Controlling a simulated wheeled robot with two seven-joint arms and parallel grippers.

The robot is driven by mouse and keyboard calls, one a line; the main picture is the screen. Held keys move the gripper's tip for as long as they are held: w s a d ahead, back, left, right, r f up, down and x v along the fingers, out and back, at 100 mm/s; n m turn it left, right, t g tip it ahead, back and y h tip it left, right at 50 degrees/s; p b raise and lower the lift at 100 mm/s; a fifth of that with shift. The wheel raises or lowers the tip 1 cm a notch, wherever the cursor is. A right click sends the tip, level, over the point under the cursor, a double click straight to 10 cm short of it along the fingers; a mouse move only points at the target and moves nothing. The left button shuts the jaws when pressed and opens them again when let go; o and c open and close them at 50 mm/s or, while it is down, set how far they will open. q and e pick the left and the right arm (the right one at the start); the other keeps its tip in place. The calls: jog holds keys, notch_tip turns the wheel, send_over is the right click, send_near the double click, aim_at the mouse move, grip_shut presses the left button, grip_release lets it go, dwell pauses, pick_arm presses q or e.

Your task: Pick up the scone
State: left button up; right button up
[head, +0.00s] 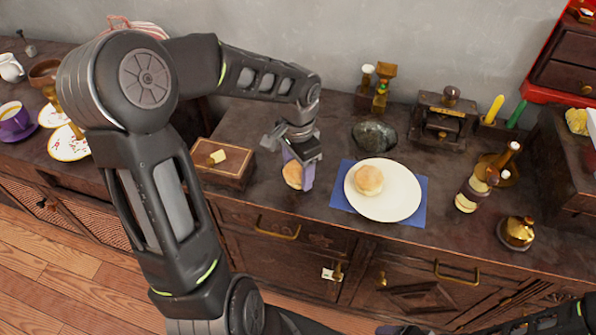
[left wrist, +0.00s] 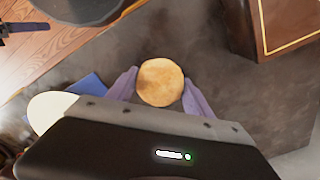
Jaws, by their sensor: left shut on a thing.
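My left gripper (head: 298,172) is over the counter, left of the white plate. Its purple fingers are shut on a round golden scone (head: 292,175), which is partly hidden by a finger. In the left wrist view the scone (left wrist: 160,82) sits between the two fingertips, with the dark counter behind it. A second scone (head: 369,179) lies on the white plate (head: 398,200), on a blue mat (head: 420,207). Part of my right arm shows at the bottom right of the head view; its jaw state is unclear.
A wooden box (head: 236,170) with a yellow piece on top stands left of the gripper. A stone bowl (head: 375,136) is behind the plate. Bottles (head: 468,193) and a brass pot (head: 517,232) stand to the right. The counter's front edge is close.

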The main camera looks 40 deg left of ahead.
aim_at(298, 167)
pick_arm(q)
notch_tip(298, 167, up, 10)
jog(key=shift+p, duration=0.7)
